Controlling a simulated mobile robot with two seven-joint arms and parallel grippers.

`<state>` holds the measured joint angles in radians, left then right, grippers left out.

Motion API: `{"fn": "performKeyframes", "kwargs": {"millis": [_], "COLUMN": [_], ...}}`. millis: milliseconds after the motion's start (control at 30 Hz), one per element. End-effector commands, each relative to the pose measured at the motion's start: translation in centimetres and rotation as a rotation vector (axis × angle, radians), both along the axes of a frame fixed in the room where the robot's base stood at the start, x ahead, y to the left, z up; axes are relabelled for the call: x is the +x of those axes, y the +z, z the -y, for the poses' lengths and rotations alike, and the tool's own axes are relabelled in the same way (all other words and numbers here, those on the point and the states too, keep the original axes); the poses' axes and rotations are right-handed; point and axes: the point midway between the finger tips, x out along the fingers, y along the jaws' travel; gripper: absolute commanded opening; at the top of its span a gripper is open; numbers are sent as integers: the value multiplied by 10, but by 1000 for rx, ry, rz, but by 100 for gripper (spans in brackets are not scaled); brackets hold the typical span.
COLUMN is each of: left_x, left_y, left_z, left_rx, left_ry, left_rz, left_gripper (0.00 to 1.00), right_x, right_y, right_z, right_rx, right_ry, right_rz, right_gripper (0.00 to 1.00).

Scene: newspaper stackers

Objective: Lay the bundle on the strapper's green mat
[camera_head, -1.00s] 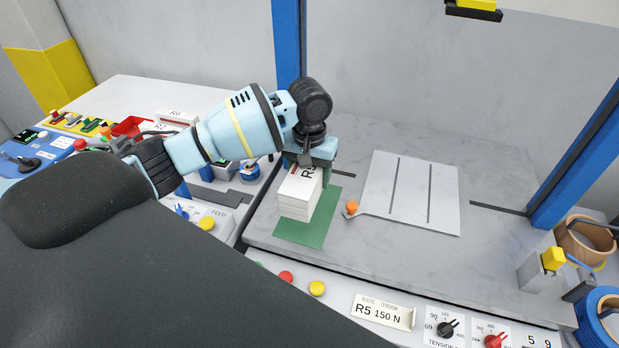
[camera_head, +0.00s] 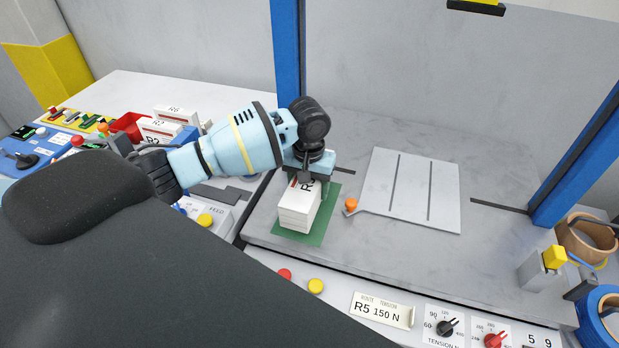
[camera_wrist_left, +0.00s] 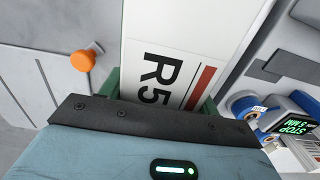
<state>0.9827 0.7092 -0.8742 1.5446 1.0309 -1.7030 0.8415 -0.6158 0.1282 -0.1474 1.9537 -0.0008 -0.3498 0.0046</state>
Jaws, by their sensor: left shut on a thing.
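The bundle is a white stack of papers (camera_head: 297,214) with a top sheet marked R5 and a red bar. It is upright over the green mat (camera_head: 327,211) on the grey strapper table, near the mat's left and middle part. Its bottom appears at or very close to the mat; I cannot tell if it touches. My left gripper (camera_head: 309,176) is shut on the bundle from the far side. In the left wrist view the bundle's R5 top (camera_wrist_left: 185,45) lies between the green fingers. My right gripper is not in view.
Right of the mat are an orange knob (camera_head: 351,204) and a pale grooved plate (camera_head: 412,190). A blue post (camera_head: 287,50) stands behind my left arm. Buttons and a R5 150 N label (camera_head: 382,309) line the front edge. Other bundles (camera_head: 160,130) stand at the left.

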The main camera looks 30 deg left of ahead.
Motion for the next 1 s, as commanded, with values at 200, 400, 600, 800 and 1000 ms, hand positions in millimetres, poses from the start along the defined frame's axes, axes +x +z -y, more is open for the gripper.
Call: {"fn": "performKeyframes", "kwargs": {"millis": [200, 400, 600, 800, 1000], "left_x": [1, 1, 2, 2, 1], "left_y": [-15, -23, -25, -24, -25], "left_z": [0, 0, 0, 0, 0], "left_rx": [-2, -2, -2, -2, -2], "left_ry": [1, 1, 1, 1, 1], "left_rz": [5, 6, 7, 7, 7], "left_gripper": [0, 0, 0, 0, 0], "right_x": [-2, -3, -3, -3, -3], "right_y": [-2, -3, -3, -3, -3], "right_z": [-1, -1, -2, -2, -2], "right_rx": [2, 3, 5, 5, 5], "right_ry": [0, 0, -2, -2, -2], "right_rz": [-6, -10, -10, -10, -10], "right_gripper": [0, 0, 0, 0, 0]}}
